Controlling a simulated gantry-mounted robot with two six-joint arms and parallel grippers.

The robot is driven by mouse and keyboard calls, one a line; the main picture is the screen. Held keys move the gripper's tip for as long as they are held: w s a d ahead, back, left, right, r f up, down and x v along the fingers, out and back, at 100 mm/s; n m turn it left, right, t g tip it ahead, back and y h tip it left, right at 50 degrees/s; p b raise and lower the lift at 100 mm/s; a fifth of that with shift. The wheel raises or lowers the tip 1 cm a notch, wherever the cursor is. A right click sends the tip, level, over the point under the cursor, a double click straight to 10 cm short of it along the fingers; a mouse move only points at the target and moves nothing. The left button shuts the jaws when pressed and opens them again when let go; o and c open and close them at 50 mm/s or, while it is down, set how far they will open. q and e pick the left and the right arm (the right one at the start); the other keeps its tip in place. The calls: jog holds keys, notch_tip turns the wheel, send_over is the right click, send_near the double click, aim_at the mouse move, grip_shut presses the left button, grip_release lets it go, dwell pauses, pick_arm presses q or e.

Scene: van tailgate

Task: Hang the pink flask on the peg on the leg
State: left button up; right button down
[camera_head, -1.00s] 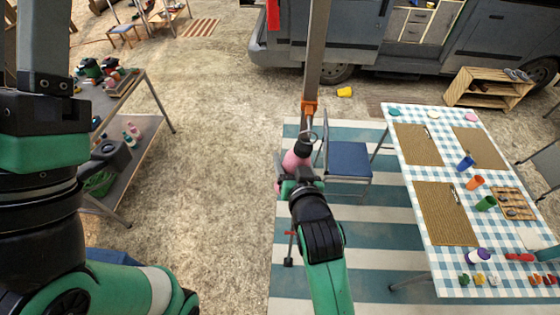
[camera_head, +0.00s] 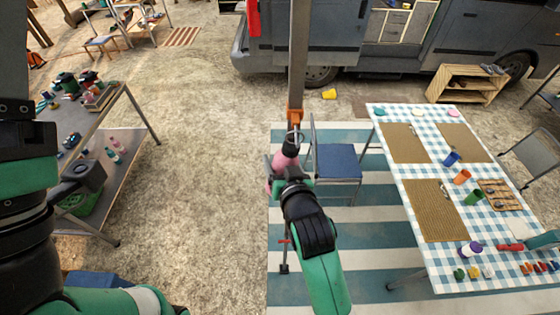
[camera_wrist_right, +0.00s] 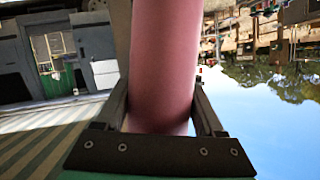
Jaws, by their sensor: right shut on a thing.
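The pink flask (camera_head: 284,160) has a dark cap with a ring-shaped loop on top. It stands roughly upright in my right gripper (camera_head: 280,178), in front of the grey leg (camera_head: 298,60). In the right wrist view the flask's pink body (camera_wrist_right: 165,65) fills the space between the two fingers of the right gripper (camera_wrist_right: 165,110). An orange collar (camera_head: 295,115) sits on the leg just above the flask's loop. The peg is not clear at this size, and I cannot tell whether the loop is around it.
A blue chair (camera_head: 338,163) stands just right of the flask. A checked table (camera_head: 400,185) with cups and mats is at the right. A grey work table (camera_head: 93,130) stands at the left. A van (camera_head: 345,45) is behind. Bare ground lies between.

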jog(key=shift+f, duration=0.2)
grip_release()
jog(key=shift+f, duration=0.1)
jog(key=shift+d, duration=0.1)
